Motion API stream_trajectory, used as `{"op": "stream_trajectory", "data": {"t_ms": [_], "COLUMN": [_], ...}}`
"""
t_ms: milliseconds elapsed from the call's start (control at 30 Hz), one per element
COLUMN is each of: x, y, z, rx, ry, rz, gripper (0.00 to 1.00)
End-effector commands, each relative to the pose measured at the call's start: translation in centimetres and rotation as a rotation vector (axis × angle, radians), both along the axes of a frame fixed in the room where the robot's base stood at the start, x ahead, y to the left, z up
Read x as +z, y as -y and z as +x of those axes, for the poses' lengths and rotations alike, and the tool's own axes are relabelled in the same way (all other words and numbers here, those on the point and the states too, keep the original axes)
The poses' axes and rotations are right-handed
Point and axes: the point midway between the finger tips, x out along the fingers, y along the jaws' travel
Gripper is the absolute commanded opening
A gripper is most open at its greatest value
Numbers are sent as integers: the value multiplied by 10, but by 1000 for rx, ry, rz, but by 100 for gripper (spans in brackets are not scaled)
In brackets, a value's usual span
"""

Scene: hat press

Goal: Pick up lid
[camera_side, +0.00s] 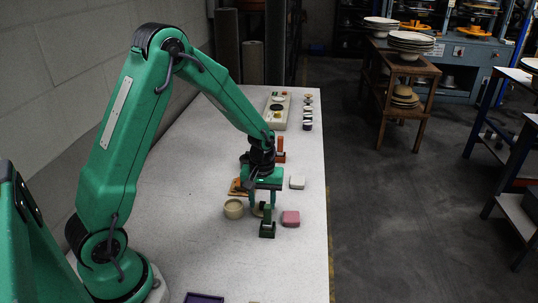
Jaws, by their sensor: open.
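No thing in the side view is plainly a lid. A small round beige piece (257,211) that may be the lid lies just below my gripper, partly hidden by it and by a dark green block with an upright grip (267,229). A round beige pot (233,208) stands to its left, its top seeming open. My gripper (262,201) points down with its fingers apart. It is low over the table, close to the beige piece and the green block. I cannot tell whether it touches either.
A pink block (291,218) and a white block (297,182) lie to the right. An orange-brown piece (237,187) is left of the gripper. An orange upright piece (280,146) and a pale tray (269,119) are farther back. A purple tray (203,299) is at the front.

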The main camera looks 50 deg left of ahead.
Motion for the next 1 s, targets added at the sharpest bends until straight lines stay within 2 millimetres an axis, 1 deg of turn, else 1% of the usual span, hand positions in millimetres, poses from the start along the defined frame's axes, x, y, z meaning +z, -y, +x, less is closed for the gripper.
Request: {"op": "stream_trajectory", "data": {"t_ms": [400,433,467,600,633,1000], "x": [0,0,0,0,0,2], "y": [0,0,0,0,0,0], "z": [0,0,0,0,0,0], "rx": [0,0,0,0,0,0], "ry": [0,0,0,0,0,1], "rz": [0,0,0,0,0,0], "gripper": [42,38,32,4,0,0]}}
